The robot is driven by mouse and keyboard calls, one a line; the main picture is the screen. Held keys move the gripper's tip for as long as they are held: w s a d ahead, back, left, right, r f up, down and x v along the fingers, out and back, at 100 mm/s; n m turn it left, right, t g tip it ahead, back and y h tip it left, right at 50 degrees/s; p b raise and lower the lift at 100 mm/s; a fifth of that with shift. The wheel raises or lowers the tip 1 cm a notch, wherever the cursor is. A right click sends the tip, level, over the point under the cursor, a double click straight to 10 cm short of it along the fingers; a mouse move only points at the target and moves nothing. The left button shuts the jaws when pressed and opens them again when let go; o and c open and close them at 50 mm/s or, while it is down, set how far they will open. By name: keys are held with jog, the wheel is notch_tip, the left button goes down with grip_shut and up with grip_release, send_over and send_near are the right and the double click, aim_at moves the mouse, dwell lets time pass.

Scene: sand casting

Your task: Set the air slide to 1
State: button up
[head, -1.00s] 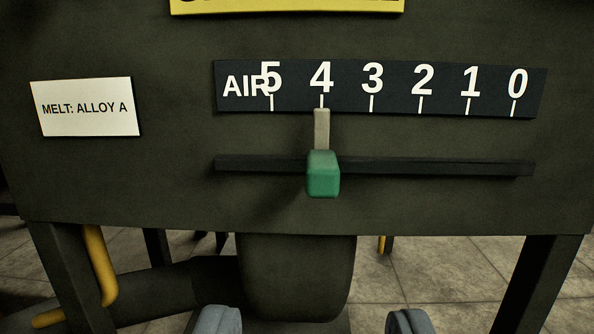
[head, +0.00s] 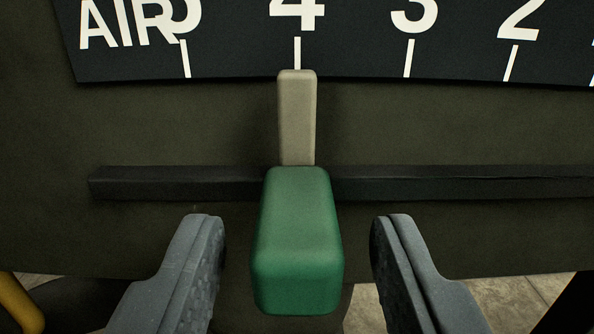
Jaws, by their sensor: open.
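The air slide's green knob (head: 298,240) sits on a dark horizontal rail (head: 450,184). Its beige pointer (head: 297,118) stands upright and lines up with the mark under 4 on the black AIR scale (head: 350,60). In view the scale runs from 5 at the left to 2 at the right; the 1 is outside the picture. My gripper (head: 297,250) is open, with one grey finger on each side of the knob. A gap shows between the knob and each finger, so neither visibly touches it.
The rail runs on to the right past the picture's edge, with nothing on it there. The dark panel (head: 150,130) lies behind. A yellow bar (head: 18,305) shows at the lower left, and tiled floor (head: 500,305) shows at the lower right.

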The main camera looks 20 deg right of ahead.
jog(key=shift+x, duration=0.85)
